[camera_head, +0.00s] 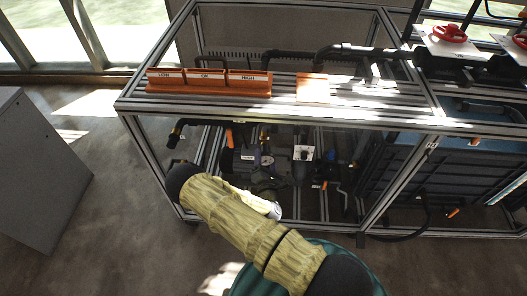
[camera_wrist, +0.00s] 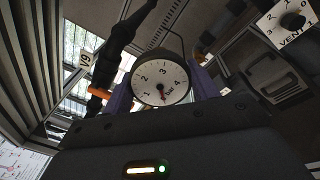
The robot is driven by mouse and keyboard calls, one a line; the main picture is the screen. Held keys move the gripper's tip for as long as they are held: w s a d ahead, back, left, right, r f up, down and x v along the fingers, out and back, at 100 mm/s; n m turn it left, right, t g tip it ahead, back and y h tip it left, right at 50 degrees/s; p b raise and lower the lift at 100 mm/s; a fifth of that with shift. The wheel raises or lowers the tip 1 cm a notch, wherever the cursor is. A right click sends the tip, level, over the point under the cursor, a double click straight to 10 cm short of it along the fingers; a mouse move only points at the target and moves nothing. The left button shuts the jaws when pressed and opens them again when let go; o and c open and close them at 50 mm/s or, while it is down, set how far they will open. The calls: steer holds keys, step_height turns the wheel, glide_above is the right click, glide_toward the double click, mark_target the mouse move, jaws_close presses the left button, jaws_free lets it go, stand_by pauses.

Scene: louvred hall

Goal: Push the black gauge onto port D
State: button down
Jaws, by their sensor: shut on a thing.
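The black gauge (camera_wrist: 160,83) has a dark rim and a white dial marked with numerals, and it faces the wrist camera. My gripper (camera_wrist: 162,88) is shut on it, with a purple finger on each side. In the head view the gauge (camera_head: 267,161) looks small, inside the frame below the top beam, with my gripper (camera_head: 264,167) just around it and my arm in front. No port marked D can be read in either view. What lies behind the gauge is hidden, so I cannot tell whether it touches a port.
A white VENT plate with a black knob (camera_wrist: 292,20) is close on the right; it also shows in the head view (camera_head: 303,153). A black pipe with an orange handle (camera_wrist: 100,91) is close on the left. Orange LOW, OK, HIGH bins (camera_head: 208,83) sit on top of the frame.

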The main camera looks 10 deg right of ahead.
steer(key=s+r+n+y+p, duration=0.1)
steer(key=s+r+p, duration=0.2)
steer(key=r+p, duration=0.4)
steer(key=s+r+n+y+p, duration=0.1)
steer(key=s+r+y+p, duration=0.1)
steer(key=r+p, duration=0.4)
steer(key=shift+s+r+p, duration=0.35)
steer(key=shift+s+p, duration=0.2)
steer(key=shift+s, duration=0.25)
steer(key=shift+f, duration=0.1)
